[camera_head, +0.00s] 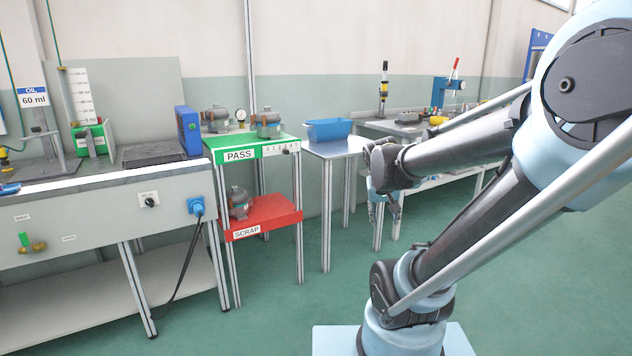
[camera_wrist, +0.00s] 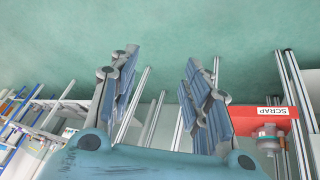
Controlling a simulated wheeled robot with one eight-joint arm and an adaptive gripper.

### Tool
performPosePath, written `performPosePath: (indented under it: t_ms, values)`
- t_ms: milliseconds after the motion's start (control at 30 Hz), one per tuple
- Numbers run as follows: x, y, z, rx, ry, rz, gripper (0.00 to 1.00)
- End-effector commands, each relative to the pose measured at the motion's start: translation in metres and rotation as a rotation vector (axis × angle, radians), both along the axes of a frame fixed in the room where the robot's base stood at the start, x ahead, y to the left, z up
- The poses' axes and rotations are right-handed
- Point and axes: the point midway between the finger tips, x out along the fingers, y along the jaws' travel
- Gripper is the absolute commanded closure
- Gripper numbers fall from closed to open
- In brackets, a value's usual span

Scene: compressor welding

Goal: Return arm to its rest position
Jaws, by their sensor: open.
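My gripper (camera_head: 384,208) hangs at the end of my bent arm, fingers down, in the head view. It is in front of the small metal table and apart from it. In the wrist view, my gripper (camera_wrist: 160,88) has its two fingers spread with nothing between them.
The green PASS shelf (camera_head: 222,143) holds compressors, above the red SCRAP shelf (camera_head: 262,213) with one compressor (camera_head: 239,203). A blue bin (camera_head: 327,130) stands on the metal table (camera_head: 338,147). A workbench (camera_head: 100,210) is at left. Green floor (camera_head: 540,290) is clear at right.

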Motion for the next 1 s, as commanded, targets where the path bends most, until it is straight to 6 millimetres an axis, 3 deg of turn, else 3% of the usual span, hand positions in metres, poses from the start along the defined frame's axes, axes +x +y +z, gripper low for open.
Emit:
performPosePath:
  t_ms: [100,300,500,700,1000]
  values:
    - [-0.038,-0.001,-0.014,0.032,0.063,0.012,0.56]
    - [-0.094,0.005,-0.037,0.095,0.162,0.052,0.56]
    - [-0.133,0.013,-0.054,0.149,0.227,0.091,0.56]
    - [-0.145,0.017,-0.060,0.170,0.250,0.108,0.56]
    - [-0.145,0.017,-0.060,0.170,0.250,0.109,0.56]
